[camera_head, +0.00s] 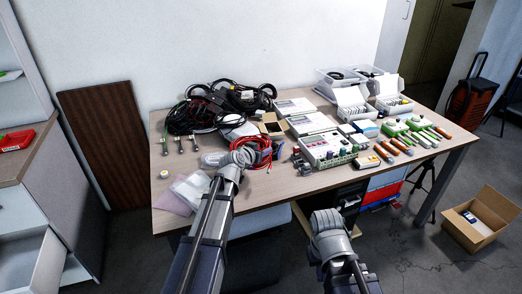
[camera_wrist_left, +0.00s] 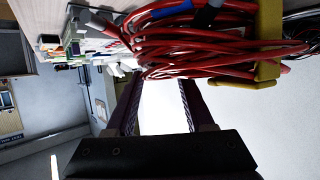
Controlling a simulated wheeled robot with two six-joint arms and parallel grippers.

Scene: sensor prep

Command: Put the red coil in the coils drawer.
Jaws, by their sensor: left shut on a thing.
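The red coil (camera_head: 262,150) is at the table's front middle, beside the black cables. In the left wrist view the red coil (camera_wrist_left: 205,45) is a bundle of red loops with a yellow band or clip and a blue piece. My left gripper (camera_head: 243,156) is shut on the coil; its fingers (camera_wrist_left: 160,82) reach up to the loops, which hide the tips. Whether the coil is lifted is unclear. My right gripper (camera_head: 325,218) is in front of the table, away from the coil; its jaws are not clear. An open drawer (camera_head: 44,264) is at the lower left; its label is not readable.
Black cables (camera_head: 205,112) lie behind the coil. A control box (camera_head: 328,150), screwdrivers (camera_head: 390,147) and clear bins (camera_head: 345,80) fill the table's right. A red tray (camera_head: 17,140) tops the left cabinet (camera_head: 50,180). A cardboard box (camera_head: 480,222) is on the floor at right.

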